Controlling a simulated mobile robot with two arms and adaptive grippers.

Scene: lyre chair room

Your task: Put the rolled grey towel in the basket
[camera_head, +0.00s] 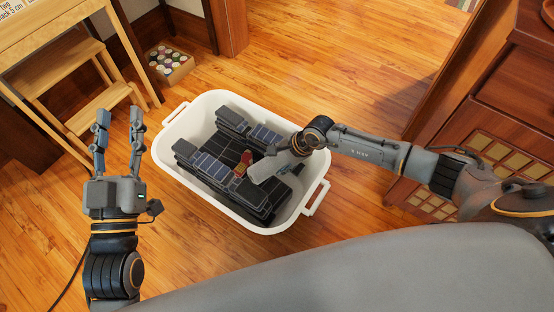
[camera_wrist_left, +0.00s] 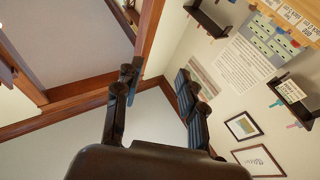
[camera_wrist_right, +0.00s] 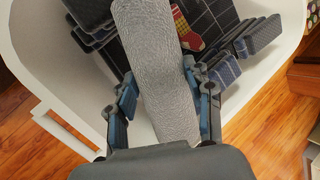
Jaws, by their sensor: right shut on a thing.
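The white basket (camera_head: 203,101) stands on the wooden floor in the middle of the head view, and its wall fills the edges of the right wrist view (camera_wrist_right: 284,32). The rolled grey towel (camera_wrist_right: 152,40) is between the fingers of my right gripper (camera_wrist_right: 160,76), which is shut on it. In the head view the towel (camera_head: 265,168) shows over the inside of the basket; I cannot tell whether it touches the contents. My left gripper (camera_head: 119,112) is open and empty, left of the basket, its fingers pointing upward in the left wrist view (camera_wrist_left: 160,72).
Dark panelled items (camera_head: 213,165) and a red patterned thing (camera_head: 243,164) lie in the basket. A wooden step stool (camera_head: 80,75) and a box of colourful round things (camera_head: 168,62) stand at upper left. A wooden cabinet (camera_head: 490,125) is at right. Floor beyond the basket is clear.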

